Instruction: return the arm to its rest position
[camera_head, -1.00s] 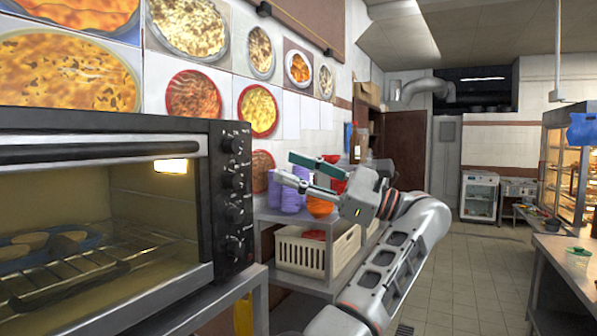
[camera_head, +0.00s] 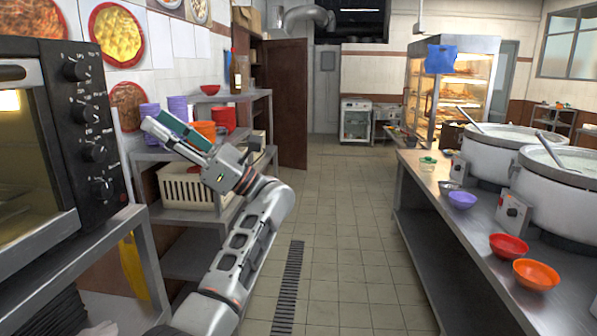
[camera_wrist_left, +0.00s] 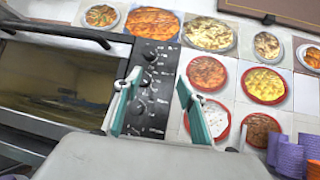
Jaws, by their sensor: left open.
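My left arm comes up from the bottom of the head view. Its gripper (camera_head: 176,132) is raised in front of the metal shelf, to the right of the oven. The left wrist view shows its two green-padded fingers (camera_wrist_left: 158,108) apart with nothing between them. Beyond the fingers are the oven's knob panel and the wall of food pictures. The gripper appears clear of the oven and the shelf. My right gripper is in neither view.
The oven (camera_head: 82,130) stands close on the left. The shelf holds purple cups (camera_head: 178,108), orange bowls and a cream crate (camera_head: 190,187). A counter (camera_head: 460,235) with stockpots (camera_head: 500,150) and bowls (camera_head: 508,246) runs along the right. The tiled aisle (camera_head: 345,230) between is clear.

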